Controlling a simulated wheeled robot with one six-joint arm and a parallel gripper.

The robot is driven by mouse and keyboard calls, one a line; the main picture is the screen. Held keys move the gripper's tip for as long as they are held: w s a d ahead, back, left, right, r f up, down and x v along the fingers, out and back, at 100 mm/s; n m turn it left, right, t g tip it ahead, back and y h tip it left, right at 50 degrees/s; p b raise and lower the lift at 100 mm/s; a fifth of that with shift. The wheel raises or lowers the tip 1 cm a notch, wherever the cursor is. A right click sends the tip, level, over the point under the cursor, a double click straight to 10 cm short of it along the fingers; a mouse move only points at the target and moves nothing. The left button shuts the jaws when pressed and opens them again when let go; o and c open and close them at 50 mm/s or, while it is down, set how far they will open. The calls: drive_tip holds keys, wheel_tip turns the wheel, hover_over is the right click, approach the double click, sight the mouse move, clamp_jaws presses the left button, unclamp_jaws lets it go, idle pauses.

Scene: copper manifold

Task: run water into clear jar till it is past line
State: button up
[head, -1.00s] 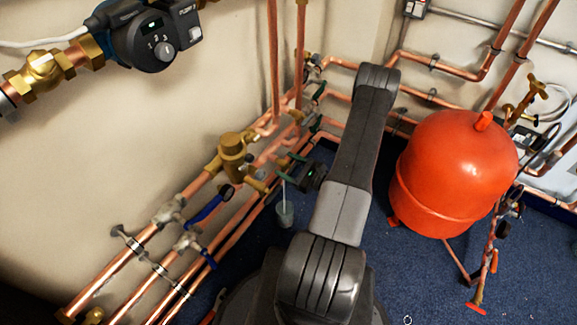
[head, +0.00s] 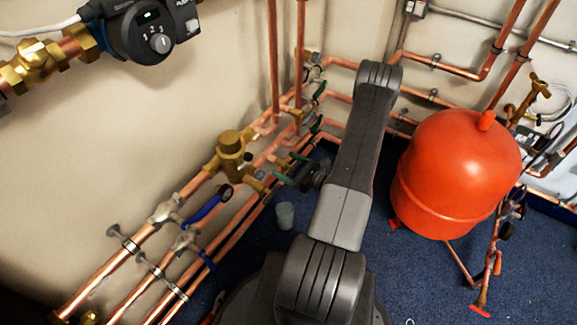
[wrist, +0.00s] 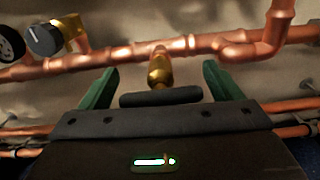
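The jar (head: 285,215) is a small pale grey, see-through cup standing upright on the blue floor, below and just beside my gripper (head: 284,168) in the head view. No water stream shows above it. Its line and water level are too small to make out. In the wrist view my gripper (wrist: 160,68) has its two green fingers wide apart. A brass tap fitting (wrist: 160,72) shows between them, with a dark bar (wrist: 160,97) in front of it. The fingers do not appear to close on either. The jar is out of the wrist view.
Copper pipes (head: 140,240) with blue-lever valves (head: 204,210) run along the left wall. A brass valve body (head: 230,150) sits left of my gripper. A red tank (head: 455,175) stands to the right. Blue carpet (head: 385,275) is clear between tank and arm.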

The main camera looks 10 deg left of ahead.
drive_tip(key=shift+d, duration=0.1)
drive_tip(key=p+v, duration=0.2)
drive_tip(key=v, duration=1.1)
drive_tip(key=shift+d, duration=0.3)
drive_tip(key=shift+s+a, duration=0.1)
drive_tip(key=b+x, duration=0.1)
drive_tip(key=x, duration=1.2)
drive_tip(key=shift+a+b, duration=0.3)
drive_tip(key=shift+b, duration=0.1)
